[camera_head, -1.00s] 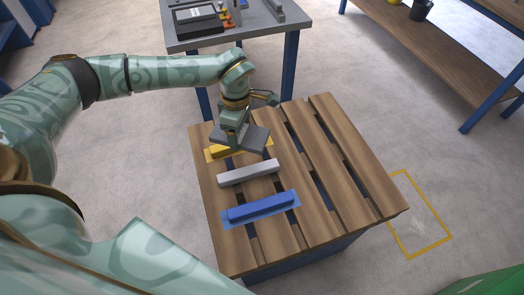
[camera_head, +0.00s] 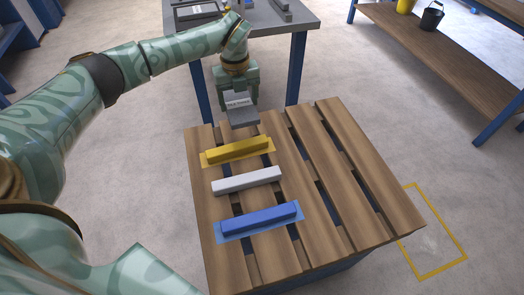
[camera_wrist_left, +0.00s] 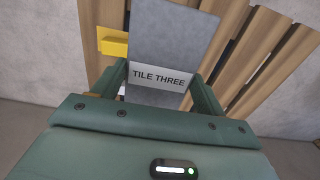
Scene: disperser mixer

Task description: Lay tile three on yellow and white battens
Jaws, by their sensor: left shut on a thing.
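Tile three, a grey slab (camera_head: 242,113) with a white "TILE THREE" label, is held by my left gripper (camera_head: 239,95) beyond the yellow batten, tilted in the head view. In the left wrist view the tile (camera_wrist_left: 172,40) sits between the fingers of the left gripper (camera_wrist_left: 160,85). The yellow batten (camera_head: 238,150) lies on the slatted wooden table; part of it shows in the left wrist view (camera_wrist_left: 113,42). The white batten (camera_head: 246,181) lies parallel and nearer, apart from the tile. My right gripper is not in view.
A blue batten (camera_head: 259,219) lies on a blue marking nearest me on the slatted table (camera_head: 335,190). The table's right slats are clear. A grey table (camera_head: 285,27) with tools stands behind, and a shelf (camera_head: 440,50) with buckets stands at the right.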

